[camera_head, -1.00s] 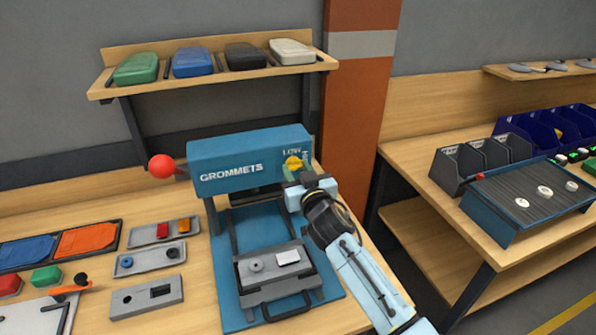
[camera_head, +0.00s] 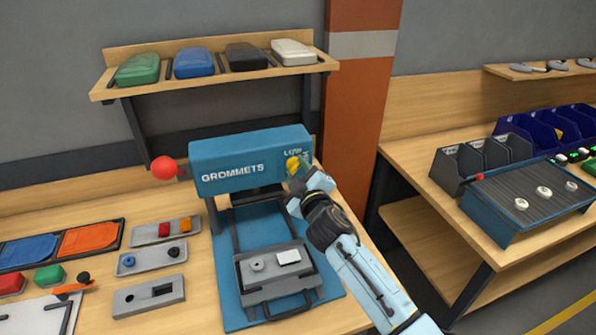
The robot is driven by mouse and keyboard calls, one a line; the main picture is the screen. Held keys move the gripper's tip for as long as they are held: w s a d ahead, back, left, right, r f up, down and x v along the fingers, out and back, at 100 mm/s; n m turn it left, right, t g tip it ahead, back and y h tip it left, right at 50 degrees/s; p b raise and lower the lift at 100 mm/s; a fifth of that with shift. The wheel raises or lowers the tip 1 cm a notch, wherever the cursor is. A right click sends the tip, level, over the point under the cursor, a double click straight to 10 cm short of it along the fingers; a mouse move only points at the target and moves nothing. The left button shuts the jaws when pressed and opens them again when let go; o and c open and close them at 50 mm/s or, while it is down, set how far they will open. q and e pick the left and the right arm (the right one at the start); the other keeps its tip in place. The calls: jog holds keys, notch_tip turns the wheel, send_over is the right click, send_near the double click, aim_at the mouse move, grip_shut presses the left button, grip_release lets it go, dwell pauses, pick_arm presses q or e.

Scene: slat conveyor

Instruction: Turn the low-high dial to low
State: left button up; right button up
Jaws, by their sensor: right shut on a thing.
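The yellow low-high dial (camera_head: 292,164) is on the front right of the blue machine (camera_head: 222,172) marked GROMMETS. The LOW label shows above it; the HIGH label is mostly hidden by my gripper. My right gripper (camera_head: 299,174) comes in from the lower right and is shut on the dial. Its fingers cover the dial's right side, so the exact pointer direction is hard to tell. My left gripper is not in view.
Below is a grey sliding tray (camera_head: 270,281) with small parts. Grey blocks (camera_head: 149,296) lie to the left. A shelf (camera_head: 215,79) with coloured cases hangs above.

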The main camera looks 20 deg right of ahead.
jog(key=n, duration=0.4)
jog(key=shift+f+n+p, duration=0.1)
jog(key=shift+n+p, duration=0.3)
jog(key=shift+n, duration=1.5)
jog(key=o, duration=1)
jog(key=s, duration=1.3)
jog(key=shift+s+d+b, duration=0.2)
jog(key=shift+b, duration=0.2)
